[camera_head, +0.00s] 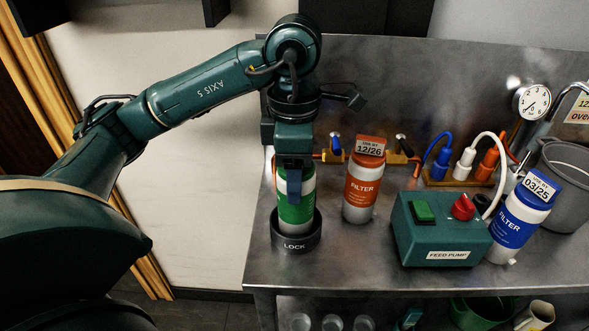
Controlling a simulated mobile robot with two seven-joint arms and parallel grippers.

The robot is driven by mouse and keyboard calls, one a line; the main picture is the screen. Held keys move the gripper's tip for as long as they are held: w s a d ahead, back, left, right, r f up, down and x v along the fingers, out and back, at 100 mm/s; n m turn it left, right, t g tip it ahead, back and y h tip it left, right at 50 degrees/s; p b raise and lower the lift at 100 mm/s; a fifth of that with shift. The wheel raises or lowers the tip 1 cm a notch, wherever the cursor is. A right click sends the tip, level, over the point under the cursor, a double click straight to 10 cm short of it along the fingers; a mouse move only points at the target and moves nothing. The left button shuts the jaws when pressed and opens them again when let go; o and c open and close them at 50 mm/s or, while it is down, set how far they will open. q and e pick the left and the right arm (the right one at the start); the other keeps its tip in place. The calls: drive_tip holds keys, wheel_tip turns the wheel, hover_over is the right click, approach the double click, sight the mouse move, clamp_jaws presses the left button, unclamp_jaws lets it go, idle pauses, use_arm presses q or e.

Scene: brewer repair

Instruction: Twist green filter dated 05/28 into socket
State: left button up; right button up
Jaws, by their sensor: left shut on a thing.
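The green filter (295,212) stands upright with its lower end inside the black socket marked LOCK (296,243) on the steel bench. My left gripper (294,172) comes down from above and is shut on the top of the green filter. The gripper hides the filter's top, so no date on it shows. I cannot tell how far the filter is turned in the socket. My right gripper is not in view.
An orange filter (361,190) dated 12/26 stands close to the right. The feed pump box (440,233) and a blue filter (517,221) dated 03/25 are further right. Coloured plugs (465,163), a gauge (532,101) and a grey bucket (568,175) are behind.

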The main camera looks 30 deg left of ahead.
use_arm(q)
drive_tip(key=o, duration=1.5)
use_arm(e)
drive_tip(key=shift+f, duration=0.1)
use_arm(q)
drive_tip(key=shift+r, duration=0.1)
drive_tip(key=shift+r+p, duration=0.8)
wheel_tip(320, 180, up, 4)
drive_tip(key=p, duration=0.3)
drive_tip(key=shift+f, duration=0.25)
drive_tip(key=shift+r+p, duration=0.5)
drive_tip(key=shift+r, duration=0.05)
drive_tip(key=shift+r+p, duration=0.3)
drive_tip(key=shift+r, duration=0.05)
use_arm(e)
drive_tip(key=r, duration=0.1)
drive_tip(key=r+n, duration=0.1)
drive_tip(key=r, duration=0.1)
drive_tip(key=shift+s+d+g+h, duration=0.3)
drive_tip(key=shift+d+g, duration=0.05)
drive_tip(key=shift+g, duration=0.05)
